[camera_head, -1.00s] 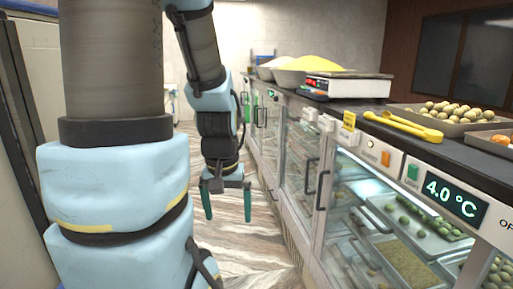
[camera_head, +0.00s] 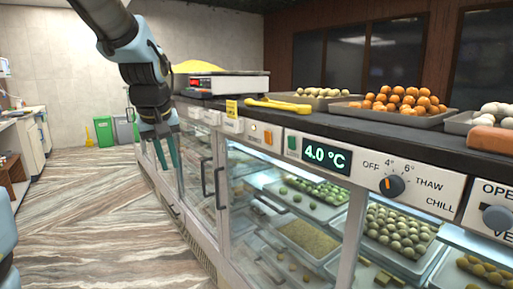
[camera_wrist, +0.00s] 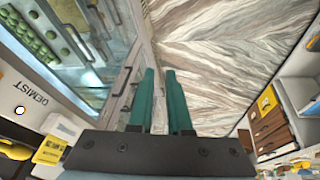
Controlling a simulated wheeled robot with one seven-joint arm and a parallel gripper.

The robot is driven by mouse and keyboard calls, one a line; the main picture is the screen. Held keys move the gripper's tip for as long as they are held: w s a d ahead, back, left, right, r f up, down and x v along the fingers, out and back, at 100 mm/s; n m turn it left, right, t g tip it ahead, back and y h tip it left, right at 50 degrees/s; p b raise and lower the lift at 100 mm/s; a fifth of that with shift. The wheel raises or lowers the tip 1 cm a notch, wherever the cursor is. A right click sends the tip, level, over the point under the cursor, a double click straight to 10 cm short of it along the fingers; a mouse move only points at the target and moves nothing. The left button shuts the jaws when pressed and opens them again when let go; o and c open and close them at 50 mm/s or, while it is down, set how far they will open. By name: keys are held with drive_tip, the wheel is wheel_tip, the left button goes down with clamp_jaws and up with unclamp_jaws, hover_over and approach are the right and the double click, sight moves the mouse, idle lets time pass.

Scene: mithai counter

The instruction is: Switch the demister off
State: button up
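The demister control is a white panel on the counter's front edge, with a lit orange switch (camera_head: 268,137) and a small indicator light (camera_head: 253,127).
A green switch (camera_head: 292,143), a 4.0 °C display (camera_head: 326,156) and a dial (camera_head: 392,186) lie right of the demister panel. Door handles (camera_head: 213,185) protrude from the glass front. Yellow tongs (camera_head: 278,103) and trays of sweets sit on top. The marbled floor (camera_head: 95,220) at left is clear.

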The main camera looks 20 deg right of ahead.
sight(259, 126)
drive_tip(key=d+r+b, duration=0.1)
drive_tip(key=d+r, duration=0.1)
drive_tip(key=d, duration=0.1)
drive_tip(key=d+r+t+h+b, duration=0.1)
drive_tip(key=d+r+b, duration=0.1)
drive_tip(key=d, duration=0.2)
drive_tip(key=d+r+h+b, duration=0.1)
drive_tip(key=d+r+b, duration=0.1)
drive_tip(key=d, duration=0.2)
drive_tip(key=shift+s+d+r+n, duration=0.15)
drive_tip(key=shift+s+d+n, duration=0.05)
drive_tip(key=shift+s+n, duration=0.1)
clamp_jaws()
drive_tip(key=s+d+r+h+b, duration=0.1)
drive_tip(key=s+d+r+b, duration=0.2)
drive_tip(key=d+r, duration=0.2)
drive_tip(key=shift+d+r+n+t, duration=0.15)
drive_tip(key=shift+r+n+t, duration=0.15)
drive_tip(key=shift+r+t, duration=0.15)
drive_tip(key=shift+w+d+f+p, duration=0.45)
drive_tip(key=shift+w+d+f, duration=0.5)
drive_tip(key=shift+d+f, duration=0.35)
drive_tip(key=shift+w+d+f+p, duration=0.4)
drive_tip(key=shift+w+d+f, duration=0.6)
drive_tip(key=shift+d, duration=0.35)
drive_tip(key=shift+w+d+f+p, duration=0.45)
drive_tip(key=shift+w+d+f, duration=0.4)
drive_tip(key=shift+d+f, duration=0.45)
